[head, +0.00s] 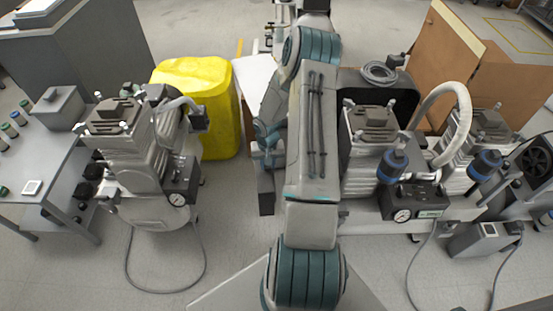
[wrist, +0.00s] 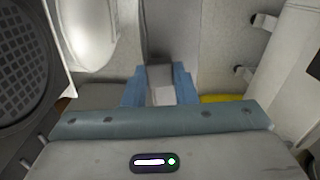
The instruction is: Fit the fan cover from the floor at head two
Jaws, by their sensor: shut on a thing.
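My gripper (wrist: 159,85) shows in the wrist view, its two blue fingers closed on a small pale grey block (wrist: 161,94). A grey strip stretches away beyond the block; I cannot tell whether they are one part or whether this is the fan cover. A dark round grille (wrist: 20,62) stands at the left edge, apart from the fingers. In the head view my arm hides the fingertips and the held piece. Compressor heads show at left (head: 115,112), right of my arm (head: 371,118) and farther right (head: 491,122). I see no number marking head two.
A yellow bin (head: 205,90) stands behind the left compressor. A grey table (head: 50,165) is at far left. Brown panels (head: 440,62) stand at back right. Hoses loop on the floor in front. A black fan (head: 534,163) is at the right edge.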

